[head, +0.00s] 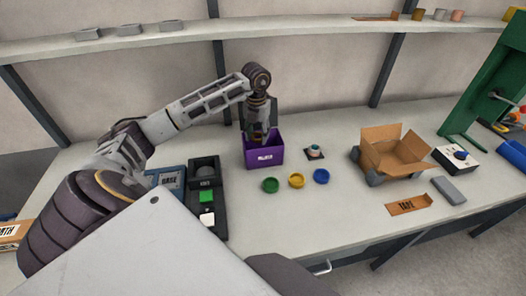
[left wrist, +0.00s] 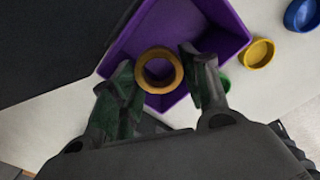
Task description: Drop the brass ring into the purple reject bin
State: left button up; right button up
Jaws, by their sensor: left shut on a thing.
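The brass ring (left wrist: 160,87) is between the fingertips of my left gripper (left wrist: 160,72) in the left wrist view, and the gripper is shut on it. The purple reject bin (head: 266,157) stands on the bench with a white label on its front. It also shows behind the ring in the left wrist view (left wrist: 220,22). In the head view my left gripper (head: 262,135) points down into the bin's opening from above. There the ring is hidden by the fingers and the bin's front wall. My right gripper is not in view.
Green (head: 270,185), yellow (head: 297,180) and blue (head: 321,176) round dishes sit in front of the bin. A push button (head: 314,151) is right of it, then an open cardboard box (head: 392,158). A dark unit with green and white buttons (head: 207,202) stands left.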

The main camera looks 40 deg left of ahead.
pick_arm(q)
jog(key=o, duration=1)
jog(key=shift+o, duration=1.1)
jog(key=shift+r, duration=0.1)
notch_tip(320, 180, up, 12)
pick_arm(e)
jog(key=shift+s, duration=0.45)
pick_arm(q)
jog(key=shift+d, duration=0.1)
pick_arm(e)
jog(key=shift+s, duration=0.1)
